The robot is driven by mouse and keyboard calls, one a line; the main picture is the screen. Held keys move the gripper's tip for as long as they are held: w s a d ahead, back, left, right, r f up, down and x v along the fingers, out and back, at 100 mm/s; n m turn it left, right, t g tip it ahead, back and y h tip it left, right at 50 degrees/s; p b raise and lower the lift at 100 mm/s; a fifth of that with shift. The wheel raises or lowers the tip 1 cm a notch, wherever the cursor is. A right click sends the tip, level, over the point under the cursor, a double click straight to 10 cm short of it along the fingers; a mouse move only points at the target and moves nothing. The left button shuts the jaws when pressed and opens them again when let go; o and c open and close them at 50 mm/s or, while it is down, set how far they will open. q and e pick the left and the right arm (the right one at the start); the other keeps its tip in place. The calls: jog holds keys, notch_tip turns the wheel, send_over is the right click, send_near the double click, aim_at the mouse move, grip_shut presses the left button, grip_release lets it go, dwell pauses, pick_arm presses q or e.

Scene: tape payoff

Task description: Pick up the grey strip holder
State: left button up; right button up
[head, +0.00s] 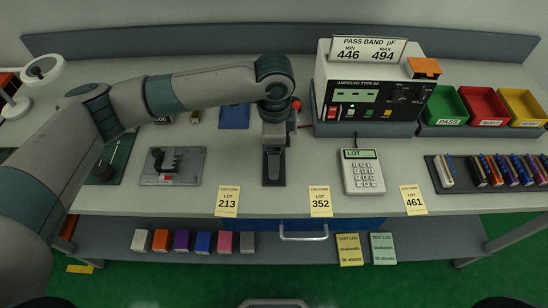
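My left arm reaches in from the left across the bench. Its wrist is above a dark grey upright piece (273,165) at the middle of the bench, and my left gripper (273,132) points down there. The wrist hides much of this spot, so I cannot tell whether the fingers are open or touch anything. I cannot tell for sure which thing is the grey strip holder. A dark long rack (452,183) with several coloured strips lies at the right. A grey plate (190,167) with a black clamp-like part lies at the left. My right gripper is not in view.
A tester (370,92) stands at the back, with green, red and yellow bins (484,106) to its right. A calculator-like pad (362,172) lies in front of it. Lot cards (320,201) hang at the front edge. Several coloured boxes (203,242) stand on the lower shelf.

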pick_arm(q)
jog(key=shift+f, duration=0.35)
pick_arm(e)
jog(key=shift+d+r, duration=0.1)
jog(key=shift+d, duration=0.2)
pick_arm(q)
jog(key=shift+c, duration=0.6)
jog(key=c, duration=0.6)
jog(key=shift+r, duration=0.2)
